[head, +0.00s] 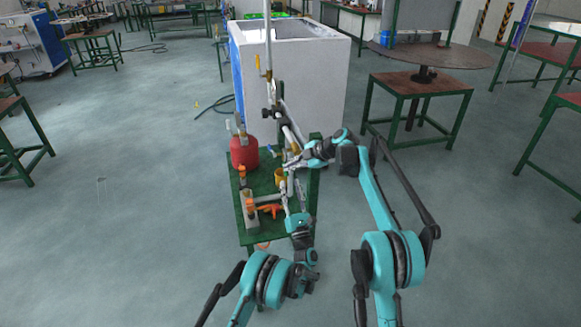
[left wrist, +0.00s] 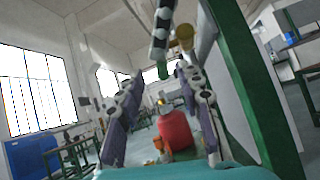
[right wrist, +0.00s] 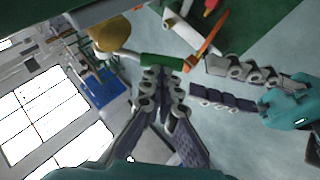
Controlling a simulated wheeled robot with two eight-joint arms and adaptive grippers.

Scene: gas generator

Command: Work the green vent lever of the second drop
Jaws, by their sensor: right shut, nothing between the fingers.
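The green vent lever (right wrist: 162,62) is a short green bar at the fingertips of my right gripper (right wrist: 160,78) in the right wrist view. The right fingers are closed together with nothing between them, and their tips look close to or against the lever. In the head view the right gripper (head: 290,165) is over the green table. My left gripper (head: 295,200) is lower, by the table's near side. The left fingers (left wrist: 162,85) are spread and empty in the left wrist view. In the head view the lever is too small to make out.
A red cylinder (head: 244,152) stands on the green table (head: 262,180), with orange parts (head: 268,210) near its front. A yellow round part (right wrist: 108,32) sits beside the lever. A large white cabinet (head: 310,75) stands behind. Open floor lies to the left.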

